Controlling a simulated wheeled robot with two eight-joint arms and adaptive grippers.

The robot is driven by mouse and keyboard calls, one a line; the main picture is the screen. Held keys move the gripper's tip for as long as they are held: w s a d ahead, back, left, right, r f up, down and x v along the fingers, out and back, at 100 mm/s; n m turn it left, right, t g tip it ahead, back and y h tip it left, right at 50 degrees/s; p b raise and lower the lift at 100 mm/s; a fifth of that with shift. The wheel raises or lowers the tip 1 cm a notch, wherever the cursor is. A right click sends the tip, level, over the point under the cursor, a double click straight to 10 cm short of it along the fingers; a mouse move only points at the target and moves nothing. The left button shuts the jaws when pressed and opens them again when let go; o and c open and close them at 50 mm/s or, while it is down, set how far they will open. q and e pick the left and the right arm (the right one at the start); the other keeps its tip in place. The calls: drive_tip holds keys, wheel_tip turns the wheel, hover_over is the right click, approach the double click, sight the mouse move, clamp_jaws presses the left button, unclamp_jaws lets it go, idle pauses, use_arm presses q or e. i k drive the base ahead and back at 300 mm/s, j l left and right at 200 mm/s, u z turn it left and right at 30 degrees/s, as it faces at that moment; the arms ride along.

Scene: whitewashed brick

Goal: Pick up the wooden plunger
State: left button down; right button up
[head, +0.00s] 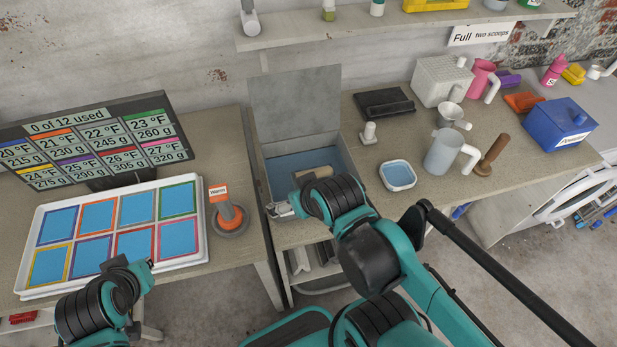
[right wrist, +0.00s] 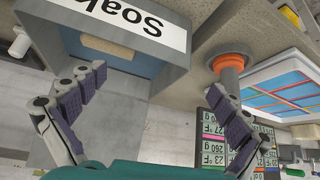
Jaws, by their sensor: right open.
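A brown wooden plunger-like piece (head: 492,155) leans on the right counter beside the white-handled jug (head: 443,152). My right gripper (head: 280,209) is far to its left, at the front left corner of the blue-lined box (head: 346,168). In the right wrist view my right gripper (right wrist: 157,84) is open, with nothing between its fingers. A tan block (head: 314,172) lies in the box, and it also shows in the right wrist view (right wrist: 108,48). My left gripper (head: 142,266) is low at the left, by the tray's front edge; its jaws are unclear.
The box's grey lid (head: 296,103) stands raised. An orange-ringed post (head: 231,217) labelled "Warm" stands left of the box. A white tray (head: 197,252) of coloured squares lies below the screen (head: 95,140). A small blue-filled dish (head: 397,175) sits between box and jug.

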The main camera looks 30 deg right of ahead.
sight(483, 168)
drive_tip(key=k+l, duration=0.5)
drive_tip(key=z, duration=1.95)
drive_tip(key=i+l+u, duration=0.25)
drive_tip(key=u, duration=0.15)
drive_tip(key=i+l+u, duration=0.2)
drive_tip(key=l+u, duration=0.25)
